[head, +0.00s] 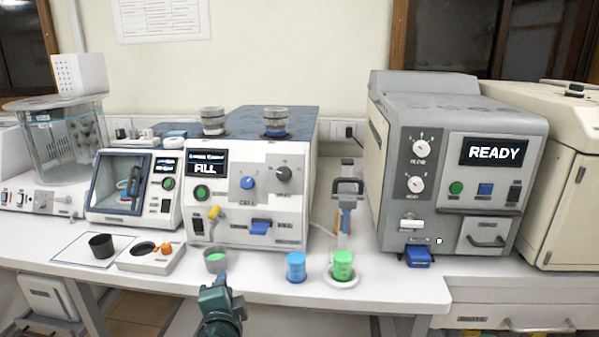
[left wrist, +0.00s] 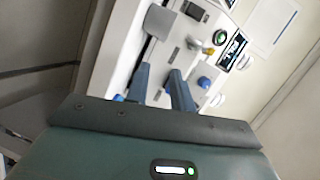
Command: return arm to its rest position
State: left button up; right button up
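My left gripper (head: 221,284) shows at the bottom middle of the head view, just in front of the bench edge. In the left wrist view its two blue-grey fingers (left wrist: 161,88) stand apart with nothing visible between them. In the head view a small grey cup (head: 215,263) with green contents stands on the bench just beyond the gripper; they look apart. My right gripper is in neither view.
The white machine (head: 276,195) reading FILL stands behind the cup. A blue beaker (head: 296,267) and a green beaker (head: 342,266) stand to the right. A grey machine (head: 455,170) reads READY. A black cup (head: 102,246) stands at left.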

pick_arm(q)
jog(key=s+d+f+n+g+h, duration=0.2)
jog(key=s+f+n, duration=0.3)
jog(key=s+f, duration=0.4)
jog(key=s+d+f+n+g+h, duration=0.1)
jog(key=s+f+n+h, duration=0.4)
jog(key=s, duration=1.1)
notch_tip(320, 180, down, 4)
jog(key=shift+s+d+r+g+p, duration=0.15)
jog(key=shift+s+d+g+p, duration=0.25)
jog(key=shift+g, duration=0.5)
jog(key=shift+o, duration=0.4)
jog(key=shift+w, duration=0.1)
